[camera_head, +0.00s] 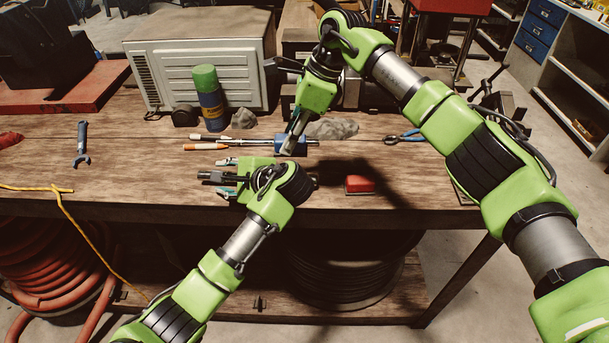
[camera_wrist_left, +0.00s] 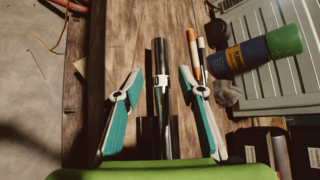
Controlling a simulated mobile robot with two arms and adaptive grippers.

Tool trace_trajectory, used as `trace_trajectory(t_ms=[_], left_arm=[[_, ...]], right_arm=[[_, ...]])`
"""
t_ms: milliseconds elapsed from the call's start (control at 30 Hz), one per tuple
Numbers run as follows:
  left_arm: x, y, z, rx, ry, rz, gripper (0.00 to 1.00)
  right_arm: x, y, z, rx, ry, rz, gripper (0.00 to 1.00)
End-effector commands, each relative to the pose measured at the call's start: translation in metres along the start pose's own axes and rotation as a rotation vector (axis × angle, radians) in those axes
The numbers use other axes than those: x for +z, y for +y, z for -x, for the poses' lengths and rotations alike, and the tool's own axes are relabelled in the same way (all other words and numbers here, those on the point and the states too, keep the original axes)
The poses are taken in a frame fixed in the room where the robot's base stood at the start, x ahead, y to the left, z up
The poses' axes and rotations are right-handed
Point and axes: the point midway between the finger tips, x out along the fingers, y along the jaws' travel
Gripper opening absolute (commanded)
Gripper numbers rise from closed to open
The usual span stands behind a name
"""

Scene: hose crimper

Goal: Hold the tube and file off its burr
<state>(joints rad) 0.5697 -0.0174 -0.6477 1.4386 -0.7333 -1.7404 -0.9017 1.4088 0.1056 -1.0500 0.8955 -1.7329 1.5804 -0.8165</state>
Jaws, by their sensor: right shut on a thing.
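A dark tube (camera_head: 213,177) points left from between the spread fingers of my left gripper (camera_head: 226,178), over the front of the bench. In the left wrist view the tube (camera_wrist_left: 161,100) runs between two teal-padded fingers, with a gap on each side, and carries a small white piece. Whether it rests on the wood is unclear.
Two pens (camera_head: 205,146) lie left of the blue piece. A blue can with a green cap (camera_head: 208,98) stands behind. Grey rag-like lumps (camera_head: 333,129), a red block (camera_head: 360,184), blue-handled pliers (camera_head: 404,137) and a wrench (camera_head: 81,145) lie around. The bench's left front is mostly clear.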

Motion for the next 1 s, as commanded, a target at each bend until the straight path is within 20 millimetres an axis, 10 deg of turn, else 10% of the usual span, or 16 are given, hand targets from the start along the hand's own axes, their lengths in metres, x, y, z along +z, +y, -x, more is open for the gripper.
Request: trace_trajectory(t_ms=[500, 833, 1000], left_arm=[[0.000, -0.001, 0.095, -0.002, 0.000, 0.001, 0.36], [-0.001, 0.007, 0.100, 0.015, 0.014, 0.013, 0.36], [-0.008, 0.056, 0.083, 0.118, 0.100, 0.095, 0.36]], right_arm=[[0.000, 0.000, 0.001, -0.001, -0.001, 0.000, 0.00], [0.000, 0.000, 0.001, -0.001, -0.001, 0.000, 0.00], [0.000, 0.000, 0.001, -0.001, -0.001, 0.000, 0.00]])
